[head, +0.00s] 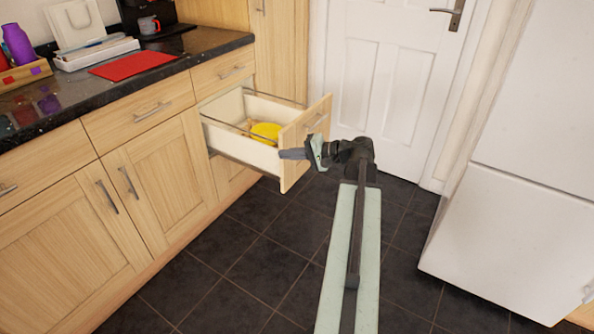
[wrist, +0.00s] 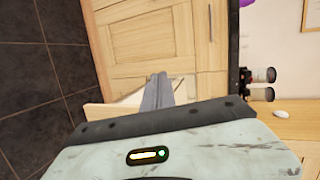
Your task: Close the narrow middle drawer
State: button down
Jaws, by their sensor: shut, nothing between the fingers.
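The narrow middle drawer stands pulled far out of the wooden cabinet in the head view, its pale front panel (head: 291,172) facing right and its white side wall (head: 238,148) exposed. My gripper (head: 283,154) is shut and empty, its fingers pointing left across the lower part of that panel. The fingers hide part of the panel, and I cannot tell whether they touch it. In the wrist view my gripper's shut fingers (wrist: 158,88) overlap a pale wooden panel edge (wrist: 98,113), with a cabinet door (wrist: 150,45) beyond.
A yellow object (head: 265,131) lies inside the drawer. Closed drawers and doors (head: 160,175) line the cabinet under the dark counter (head: 60,105). A white fridge (head: 525,190) stands right and a white door (head: 385,75) behind. The dark tiled floor (head: 260,250) is clear left of my arm.

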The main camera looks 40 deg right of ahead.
jog(key=s+d+m+t+h+b, duration=0.25)
jog(key=s+d+t+b, duration=0.2)
jog(key=s+d, duration=0.55)
send_near(289, 135)
jog(key=shift+m, duration=0.25)
jog(key=x, duration=0.7)
jog(key=shift+a, duration=0.1)
